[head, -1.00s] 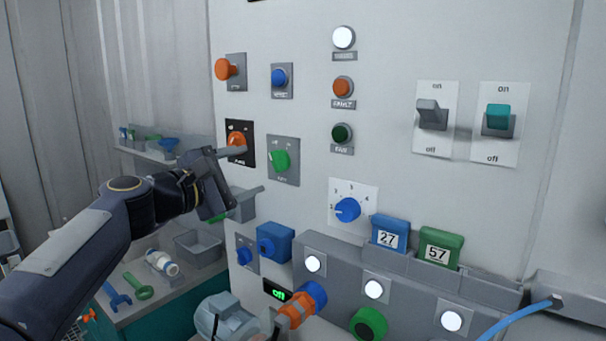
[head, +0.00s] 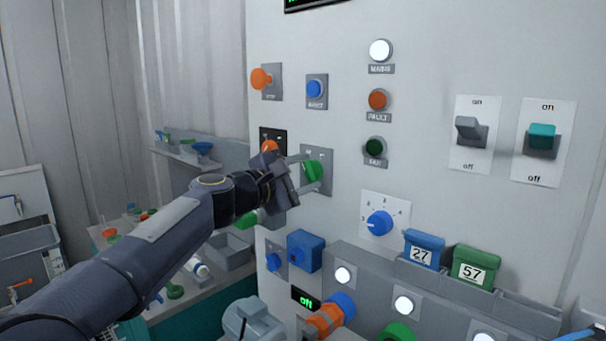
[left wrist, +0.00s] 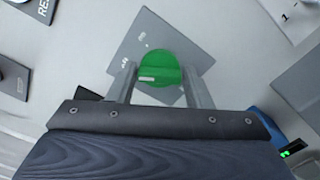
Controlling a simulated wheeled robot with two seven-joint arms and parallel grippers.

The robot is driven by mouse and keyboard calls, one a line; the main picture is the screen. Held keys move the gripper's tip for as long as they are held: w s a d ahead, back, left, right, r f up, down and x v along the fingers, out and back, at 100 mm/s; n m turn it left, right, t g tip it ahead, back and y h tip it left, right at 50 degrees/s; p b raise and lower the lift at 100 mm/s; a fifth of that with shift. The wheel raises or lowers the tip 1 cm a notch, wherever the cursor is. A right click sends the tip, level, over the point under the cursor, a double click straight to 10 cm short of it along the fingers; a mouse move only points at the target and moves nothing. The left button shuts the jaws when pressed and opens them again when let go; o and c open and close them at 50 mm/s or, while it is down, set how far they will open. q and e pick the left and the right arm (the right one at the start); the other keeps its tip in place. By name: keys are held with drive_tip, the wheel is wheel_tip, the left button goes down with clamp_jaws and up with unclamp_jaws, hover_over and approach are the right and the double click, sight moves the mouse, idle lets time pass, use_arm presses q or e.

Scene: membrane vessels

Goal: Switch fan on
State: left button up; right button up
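A green round knob (head: 313,171) sits on a grey plate (head: 326,188) on the upright panel. In the left wrist view the knob (left wrist: 160,70) has a pale mark on its left part, and small "off" and "on" lettering shows on the plate above it. My left gripper (head: 306,172) is at the knob, with one finger on each side. In the left wrist view the fingers (left wrist: 160,84) stand apart around the knob, with what looks like a small gap. The label under the knob is too small to read. My right gripper is out of view.
An orange knob on a black plate (head: 282,134) is close to the left of my gripper. A dark green lamp (head: 375,150) is at the right, above a blue dial (head: 380,223). Two rocker switches (head: 472,133) are farther right. A blue block (head: 304,251) protrudes below.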

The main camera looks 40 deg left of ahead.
use_arm(q)
drive_tip(key=c, duration=0.5)
drive_tip(key=shift+f+m+b, duration=0.2)
drive_tip(key=shift+m+b, duration=0.9)
drive_tip(key=shift+b, duration=0.1)
drive_tip(key=m+b, duration=0.3)
drive_tip(key=shift+f+m, duration=0.1)
drive_tip(key=shift+m, duration=0.2)
drive_tip(key=m+b, duration=0.2)
drive_tip(key=m, duration=0.1)
drive_tip(key=shift+m+b, duration=1.15)
drive_tip(key=shift+m, duration=0.45)
